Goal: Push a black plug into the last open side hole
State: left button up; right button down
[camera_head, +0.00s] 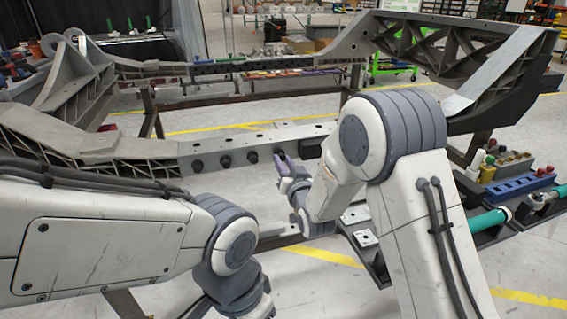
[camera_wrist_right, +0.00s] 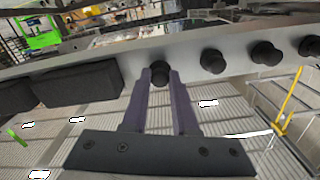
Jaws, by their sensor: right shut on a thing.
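The grey chassis rail (camera_head: 300,131) runs across the middle of the head view. Several black plugs sit in a row on its side face, such as one plug (camera_head: 225,161) left of my right gripper. My right gripper (camera_head: 282,158) is at the right end of this row, its purple fingers pointing at the rail. In the right wrist view, its fingertips (camera_wrist_right: 160,77) are shut on a black plug (camera_wrist_right: 160,71) against the rail's side face (camera_wrist_right: 185,52). How deep this plug sits is hidden. My left arm crosses the lower left; its gripper is out of frame.
Two black blocks are on the rail side in the wrist view, one a long block (camera_wrist_right: 78,85). A blue holder (camera_head: 518,187) and a green-handled tool (camera_head: 488,221) lie at the right on a dark stand. Grey frame arms rise left and right.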

jog(key=shift+w+a, duration=0.2)
jog(key=shift+w, duration=0.35)
jog(key=c, duration=0.6)
grip_release()
jog(key=b+v, duration=0.2)
jog(key=v, duration=0.7)
